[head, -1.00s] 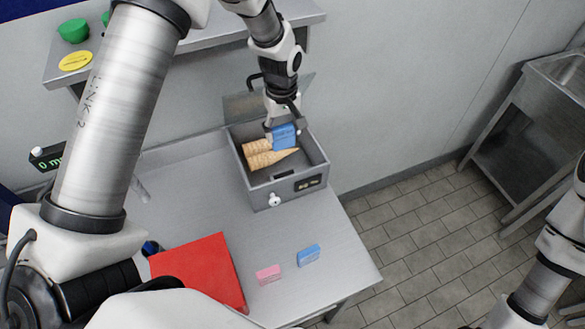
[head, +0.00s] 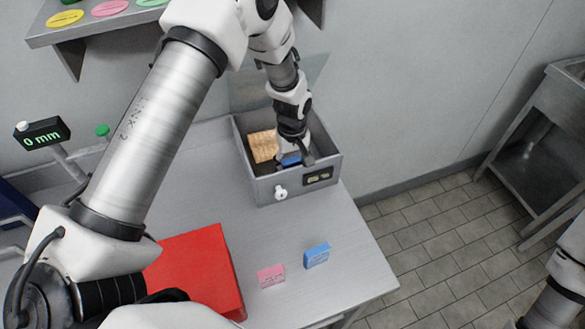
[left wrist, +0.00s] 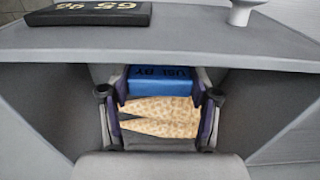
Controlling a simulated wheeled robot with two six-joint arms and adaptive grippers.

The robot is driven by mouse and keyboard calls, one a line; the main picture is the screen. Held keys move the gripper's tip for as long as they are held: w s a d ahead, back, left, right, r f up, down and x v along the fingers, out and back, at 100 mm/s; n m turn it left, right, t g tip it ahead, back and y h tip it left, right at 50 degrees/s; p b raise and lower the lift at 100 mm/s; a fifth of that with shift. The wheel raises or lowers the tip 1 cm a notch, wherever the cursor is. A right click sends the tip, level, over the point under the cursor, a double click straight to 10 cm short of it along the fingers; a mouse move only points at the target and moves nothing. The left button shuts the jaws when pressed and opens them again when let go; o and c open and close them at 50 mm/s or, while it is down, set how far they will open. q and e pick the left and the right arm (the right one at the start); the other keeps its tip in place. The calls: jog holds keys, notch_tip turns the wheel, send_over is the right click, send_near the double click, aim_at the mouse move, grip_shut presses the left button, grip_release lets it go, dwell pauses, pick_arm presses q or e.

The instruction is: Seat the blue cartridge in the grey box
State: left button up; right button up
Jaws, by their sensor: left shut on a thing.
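The grey box (head: 262,190) stands open on the table, with tan waffle cones (head: 263,146) lying inside. My left gripper (head: 293,157) reaches down into the box and is shut on a blue cartridge (head: 291,161), near the front wall.
A second blue block (head: 316,256) and a pink block (head: 271,275) stand on the table in front of the box. A red panel (head: 197,272) lies to their left. The box front carries a white knob (head: 281,192) and a dark display (head: 318,176). A shelf (head: 95,32) hangs behind.

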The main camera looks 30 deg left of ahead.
aim_at(293, 160)
pick_arm(q)
jog(key=shift+r, duration=0.15)
jog(key=shift+w, duration=0.1)
jog(key=shift+f, duration=0.2)
jog(key=o, duration=1.2)
jog(key=shift+r, duration=0.25)
notch_tip(293, 160, up, 12)
jog(key=b, duration=0.3)
